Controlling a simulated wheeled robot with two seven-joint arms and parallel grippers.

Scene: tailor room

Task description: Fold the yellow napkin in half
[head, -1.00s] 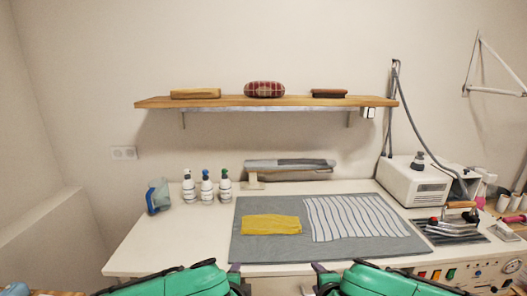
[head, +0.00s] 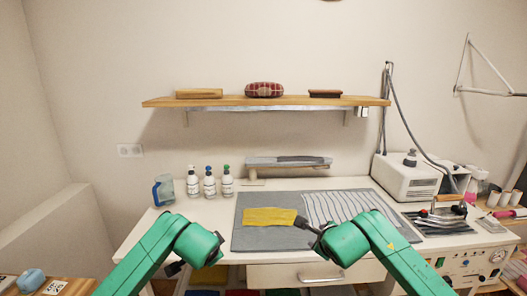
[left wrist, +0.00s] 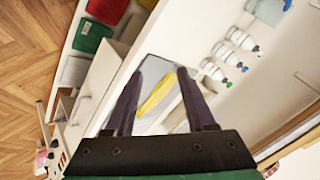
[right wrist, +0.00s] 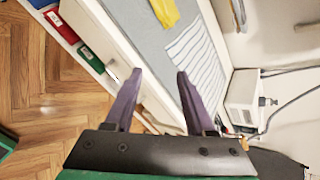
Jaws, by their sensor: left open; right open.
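The yellow napkin (head: 268,216) lies flat on the left part of the grey mat (head: 250,241) on the white table. It also shows between my fingers in the left wrist view (left wrist: 156,97) and at the top of the right wrist view (right wrist: 165,12). My right gripper (head: 302,224) is open and empty; it appears close to the napkin's right end, but the right wrist view shows it still apart. My left gripper (head: 173,269) is open and empty in front of the table's front edge, left of the napkin; its fingers also show in the left wrist view (left wrist: 160,74).
A striped cloth (head: 345,207) lies on the mat right of the napkin. Several bottles (head: 210,183) and a blue jug (head: 163,190) stand at the table's left. A drawer (head: 285,274) is below.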

